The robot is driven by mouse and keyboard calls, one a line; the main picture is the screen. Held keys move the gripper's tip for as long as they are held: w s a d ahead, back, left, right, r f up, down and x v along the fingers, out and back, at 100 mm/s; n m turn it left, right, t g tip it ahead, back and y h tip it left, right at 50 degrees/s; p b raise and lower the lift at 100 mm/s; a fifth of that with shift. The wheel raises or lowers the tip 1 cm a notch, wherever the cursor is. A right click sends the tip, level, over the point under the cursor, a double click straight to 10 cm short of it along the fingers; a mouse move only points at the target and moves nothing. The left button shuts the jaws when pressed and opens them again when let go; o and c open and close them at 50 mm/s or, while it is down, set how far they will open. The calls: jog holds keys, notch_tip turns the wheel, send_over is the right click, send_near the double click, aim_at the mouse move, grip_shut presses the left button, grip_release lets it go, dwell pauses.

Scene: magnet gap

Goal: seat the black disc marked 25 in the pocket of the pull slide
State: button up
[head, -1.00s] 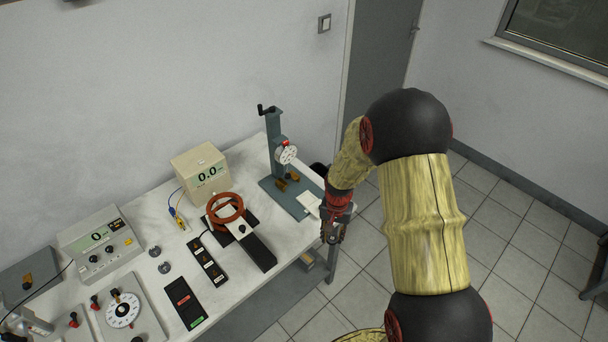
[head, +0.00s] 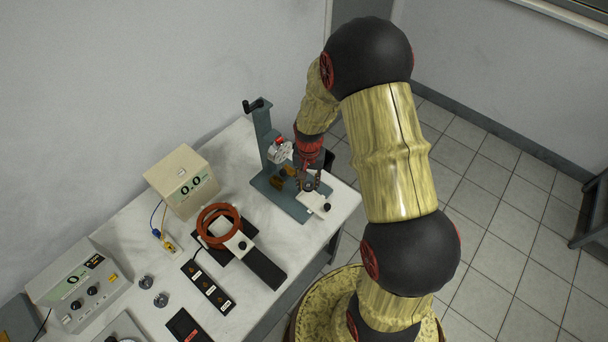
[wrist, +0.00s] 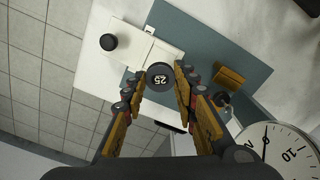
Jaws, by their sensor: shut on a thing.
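The black disc marked 25 (wrist: 160,77) is between the fingertips of my gripper (wrist: 160,74) in the wrist view, its number facing the camera. My gripper (head: 308,181) is shut on it, above the gauge stand's base in the head view. The pull slide (wrist: 130,38) is a white plate with a black knob (wrist: 108,42). It also shows in the head view (head: 314,202), close beside and below the fingers. The disc overlaps the slide's edge in the wrist view. I cannot make out the pocket or the height of the disc above it.
The stand's blue-grey base (wrist: 215,45) carries brown blocks (wrist: 229,77) and a dial gauge (wrist: 280,150) close to my fingers. A red coil (head: 219,226), a meter box (head: 182,182) and a black switch strip (head: 208,287) stand left on the white bench. Floor lies beyond the slide.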

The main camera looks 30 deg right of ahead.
aim_at(308, 197)
jog(key=shift+s+r, duration=0.1)
jog(key=shift+s, duration=0.05)
jog(key=shift+f+b, duration=1.75)
jog(key=shift+f, duration=1.1)
jog(key=shift+f, duration=0.2)
jog(key=o, duration=1.2)
jog(key=shift+c, duration=0.2)
jog(key=shift+c, duration=0.5)
jog(key=c, duration=0.4)
